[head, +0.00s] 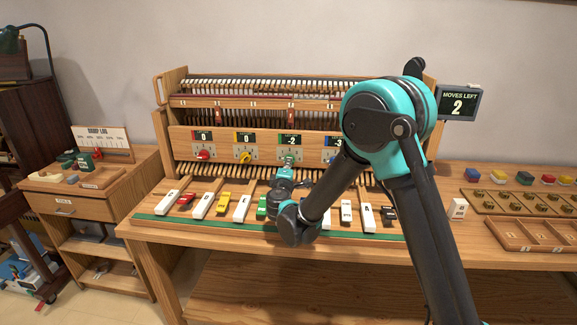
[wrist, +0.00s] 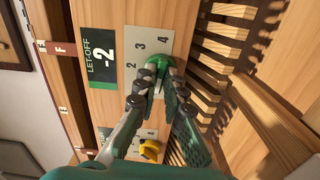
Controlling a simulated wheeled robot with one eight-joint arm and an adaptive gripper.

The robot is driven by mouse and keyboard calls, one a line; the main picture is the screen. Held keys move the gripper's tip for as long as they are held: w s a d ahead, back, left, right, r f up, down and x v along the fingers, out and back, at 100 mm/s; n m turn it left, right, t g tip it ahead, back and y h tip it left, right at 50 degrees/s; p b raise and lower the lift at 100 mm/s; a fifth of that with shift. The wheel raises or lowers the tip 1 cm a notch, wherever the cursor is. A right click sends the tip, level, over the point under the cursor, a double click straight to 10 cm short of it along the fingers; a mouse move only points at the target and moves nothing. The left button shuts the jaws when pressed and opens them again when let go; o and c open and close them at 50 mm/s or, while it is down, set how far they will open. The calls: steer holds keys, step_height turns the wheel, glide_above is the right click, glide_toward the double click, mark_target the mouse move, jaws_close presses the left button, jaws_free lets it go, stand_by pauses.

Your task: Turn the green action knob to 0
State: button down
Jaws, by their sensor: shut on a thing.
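The green knob (wrist: 161,60) sits on a pale plate (wrist: 147,42) on the wooden front panel. Numbers 2, 3 and 4 show on the plate. The display above it (wrist: 97,46) reads LET-OFF -2. In the head view the green knob (head: 289,159) is under its display (head: 290,140), which also reads -2. My gripper (wrist: 158,78) is shut on the green knob, with a fingertip on either side of it. The fingers cover part of the knob and plate, and its pointer cannot be made out.
A red knob (head: 204,155) and a yellow knob (head: 245,157) are to the left, with displays reading 0. A blue knob is on the right, display -3, partly behind my arm. White and coloured keys lie below. A sign (head: 458,104) reads MOVES LEFT 2.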

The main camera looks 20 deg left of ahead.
steer(key=shift+n, duration=0.6)
steer(key=c, duration=1.6)
jaws_free()
steer(key=shift+s, duration=0.15)
steer(key=v, duration=1.1)
steer(key=shift+s, duration=0.4)
